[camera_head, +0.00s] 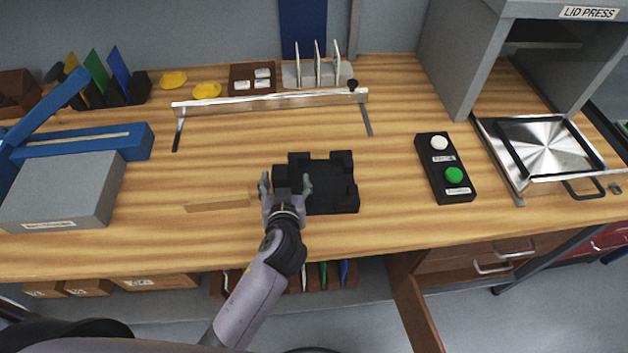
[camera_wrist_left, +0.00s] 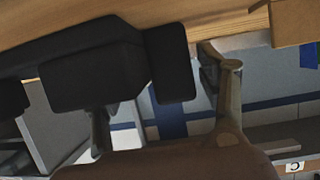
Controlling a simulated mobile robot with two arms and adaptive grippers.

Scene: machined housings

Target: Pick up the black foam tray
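The black foam tray (camera_head: 332,186) lies flat on the wooden bench near its front middle, with raised blocks along its edges. My left gripper (camera_head: 286,184) is at the tray's left end, its fingers spread wide. One finger is just left of the tray and the other is over its left part. In the left wrist view, the tray's dark blocks (camera_wrist_left: 92,68) fill the upper left, and part of the tray lies between the fingers. One fingertip is hidden behind it; contact is unclear. My right gripper is not in view.
A metal rail (camera_head: 270,102) stands behind the tray. A button box (camera_head: 444,168) is to the right, near the lid press (camera_head: 460,60). A grey box (camera_head: 65,192) and blue tool (camera_head: 85,141) are at left. Bench around the tray is clear.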

